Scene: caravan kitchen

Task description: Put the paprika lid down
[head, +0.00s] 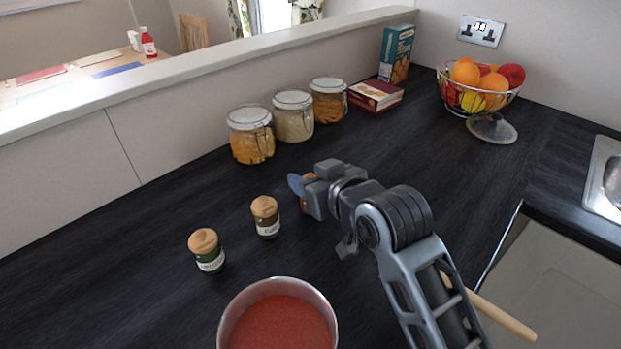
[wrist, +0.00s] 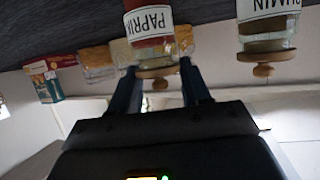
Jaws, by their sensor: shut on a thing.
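The paprika jar (wrist: 150,22), with red contents and a white label, shows upside down in the wrist view. Its wooden lid (wrist: 157,73), with a round knob, is at the jar's mouth; I cannot tell whether it is seated or slightly raised. My gripper (wrist: 160,76) has its two dark fingers on either side of this lid and is shut on it. In the head view my gripper (head: 297,185) is low over the worktop, right of the two spice jars. It hides most of the paprika jar and lid there.
The cumin jar (wrist: 268,28) stands close beside the paprika. A green-filled spice jar (head: 207,252) and a pot of red sauce (head: 281,285) are nearer. Storage jars (head: 293,116) stand along the wall, with a fruit bowl (head: 491,127) at back right.

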